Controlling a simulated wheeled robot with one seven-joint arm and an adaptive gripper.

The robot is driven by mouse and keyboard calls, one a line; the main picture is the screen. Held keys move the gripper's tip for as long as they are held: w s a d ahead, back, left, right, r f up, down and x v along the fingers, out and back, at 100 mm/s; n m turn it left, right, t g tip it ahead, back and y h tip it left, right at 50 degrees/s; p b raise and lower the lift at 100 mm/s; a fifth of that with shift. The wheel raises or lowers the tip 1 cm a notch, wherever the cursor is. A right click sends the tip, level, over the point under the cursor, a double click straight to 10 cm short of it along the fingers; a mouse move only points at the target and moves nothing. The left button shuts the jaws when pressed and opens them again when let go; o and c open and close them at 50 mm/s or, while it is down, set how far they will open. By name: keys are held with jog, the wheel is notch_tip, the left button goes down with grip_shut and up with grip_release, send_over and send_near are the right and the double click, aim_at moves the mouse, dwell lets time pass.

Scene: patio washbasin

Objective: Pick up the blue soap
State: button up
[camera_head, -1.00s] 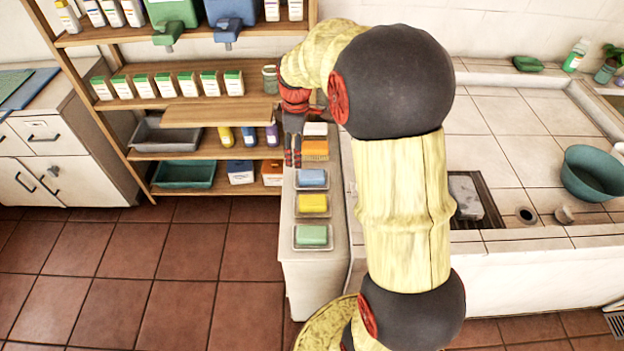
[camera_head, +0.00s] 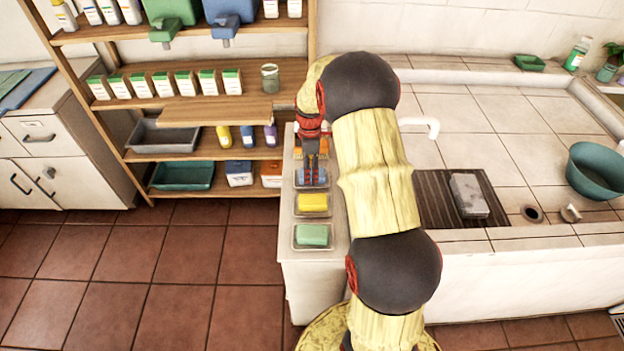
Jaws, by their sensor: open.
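The blue soap (camera_head: 311,178) lies in a small clear dish on the narrow white counter (camera_head: 287,243). My gripper (camera_head: 311,180) points down over it with its fingers apart, one on each side in this view. The fingers and wrist hide much of the soap. I cannot tell whether the fingers touch it.
A yellow soap (camera_head: 313,202) and a green soap (camera_head: 312,235) sit in their own dishes nearer to me. An orange item behind is mostly hidden by my gripper. A wooden shelf (camera_head: 175,152) stands left; the basin with a faucet (camera_head: 421,125) and teal bowl (camera_head: 596,170) is right.

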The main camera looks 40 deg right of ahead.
jog(key=shift+f, duration=0.95)
jog(key=shift+r, duration=0.1)
jog(key=shift+c, duration=0.6)
jog(key=c, duration=1.3)
